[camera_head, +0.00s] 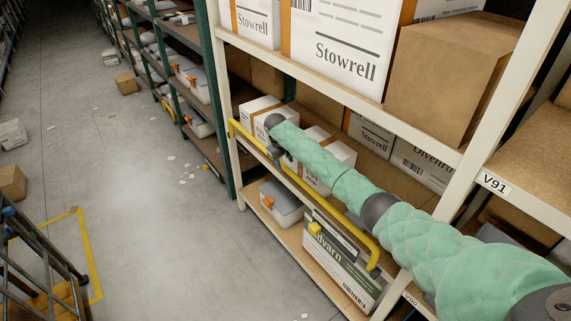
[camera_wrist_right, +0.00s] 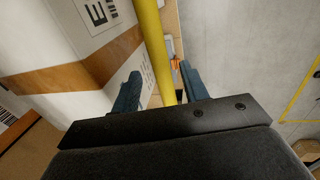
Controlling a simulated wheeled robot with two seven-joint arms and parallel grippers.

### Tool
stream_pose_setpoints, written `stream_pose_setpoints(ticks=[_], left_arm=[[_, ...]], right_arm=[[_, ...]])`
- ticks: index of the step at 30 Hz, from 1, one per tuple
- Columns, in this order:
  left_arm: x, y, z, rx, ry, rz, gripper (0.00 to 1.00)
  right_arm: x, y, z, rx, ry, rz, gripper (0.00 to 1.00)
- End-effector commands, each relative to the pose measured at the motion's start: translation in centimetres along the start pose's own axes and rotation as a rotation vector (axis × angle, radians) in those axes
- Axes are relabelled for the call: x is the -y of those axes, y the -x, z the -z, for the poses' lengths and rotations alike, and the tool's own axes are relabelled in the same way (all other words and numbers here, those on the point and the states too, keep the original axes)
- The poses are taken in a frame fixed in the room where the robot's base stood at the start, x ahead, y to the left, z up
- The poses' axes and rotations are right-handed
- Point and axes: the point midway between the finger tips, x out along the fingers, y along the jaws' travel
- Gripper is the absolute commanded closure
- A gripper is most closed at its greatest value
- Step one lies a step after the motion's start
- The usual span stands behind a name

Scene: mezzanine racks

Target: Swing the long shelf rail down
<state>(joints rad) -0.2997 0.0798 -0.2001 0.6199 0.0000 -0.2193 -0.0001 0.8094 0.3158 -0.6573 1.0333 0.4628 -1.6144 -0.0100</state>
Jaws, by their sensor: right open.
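The long yellow shelf rail (camera_head: 332,205) runs across the front of the rack bay, by the middle shelf's front edge, with bent ends near the posts. My right gripper (camera_head: 274,152) is at the rail, left of its middle, and my green arm hides part of the shelf. In the right wrist view, the rail (camera_wrist_right: 154,45) passes between the two blue-grey fingers of the right gripper (camera_wrist_right: 158,88). The fingers are spread with a gap on each side of the rail. My left gripper is not in view.
White cartons (camera_head: 261,108) stand on the shelf behind the rail. A large printed carton (camera_head: 345,268) and a grey bin (camera_head: 283,205) sit on the lower shelf. A pale rack post (camera_head: 222,110) stands at left. The aisle floor (camera_head: 170,230) in front is largely clear.

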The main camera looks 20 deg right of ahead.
Motion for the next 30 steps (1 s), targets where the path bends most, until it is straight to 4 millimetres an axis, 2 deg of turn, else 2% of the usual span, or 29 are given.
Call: stream_pose_setpoints(ticks=[1,9,18,19,25,26,30], left_arm=[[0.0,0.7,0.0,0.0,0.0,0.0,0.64],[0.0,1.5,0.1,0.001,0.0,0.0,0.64],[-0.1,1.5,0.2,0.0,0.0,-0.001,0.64],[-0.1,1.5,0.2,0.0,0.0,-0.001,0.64],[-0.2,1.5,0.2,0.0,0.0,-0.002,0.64],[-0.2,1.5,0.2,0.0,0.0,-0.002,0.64],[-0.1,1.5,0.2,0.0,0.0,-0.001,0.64]], right_arm=[[-0.1,-0.4,-0.1,0.003,-0.001,0.0,0.56],[0.0,-2.9,0.0,0.0,-0.001,0.0,0.56],[0.0,-3.3,0.0,-0.001,0.0,0.0,0.56],[0.0,-3.2,0.0,-0.001,0.0,0.0,0.58],[0.0,-3.2,0.0,-0.001,-0.001,0.0,0.97],[0.0,-3.2,0.0,-0.001,-0.001,0.0,1.0],[0.0,-3.2,0.0,-0.001,-0.001,-0.001,1.0]])
